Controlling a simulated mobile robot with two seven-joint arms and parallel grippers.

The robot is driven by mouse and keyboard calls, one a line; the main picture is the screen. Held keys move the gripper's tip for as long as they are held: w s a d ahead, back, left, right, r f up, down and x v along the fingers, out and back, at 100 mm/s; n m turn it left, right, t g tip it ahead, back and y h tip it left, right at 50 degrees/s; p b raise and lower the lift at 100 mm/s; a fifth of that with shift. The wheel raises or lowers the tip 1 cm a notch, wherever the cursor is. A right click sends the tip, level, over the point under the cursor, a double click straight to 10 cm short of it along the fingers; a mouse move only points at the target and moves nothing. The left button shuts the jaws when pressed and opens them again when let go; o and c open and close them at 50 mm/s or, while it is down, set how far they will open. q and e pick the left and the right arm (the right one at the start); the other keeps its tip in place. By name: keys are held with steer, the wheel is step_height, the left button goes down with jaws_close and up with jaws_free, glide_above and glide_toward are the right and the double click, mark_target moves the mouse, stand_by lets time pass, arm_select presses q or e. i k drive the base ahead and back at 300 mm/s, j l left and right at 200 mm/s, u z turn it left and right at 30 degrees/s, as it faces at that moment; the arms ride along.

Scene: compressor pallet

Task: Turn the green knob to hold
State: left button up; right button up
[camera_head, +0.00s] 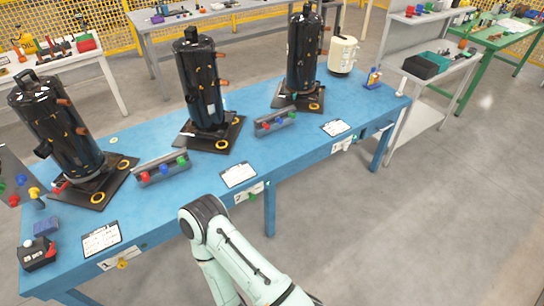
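A green knob (253,196) sits on the front edge of the blue table, beside a white label plate marked 2. It is small in this view, and I cannot tell which setting it points to. Another green knob (181,161) sits beside red and blue ones on the grey block in front of the middle compressor. No gripper shows in this view.
The blue table (285,150) carries three black compressors (200,85) on dark plates, a cream canister (342,54) and clipboards (239,175). A yellow knob (122,263) sits on the front edge at the left. The floor (430,220) at right is clear.

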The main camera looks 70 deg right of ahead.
mark_target(253, 197)
steer(key=z, duration=2.15)
steer(key=i+l+u, duration=0.35)
steer(key=i+l, duration=0.4)
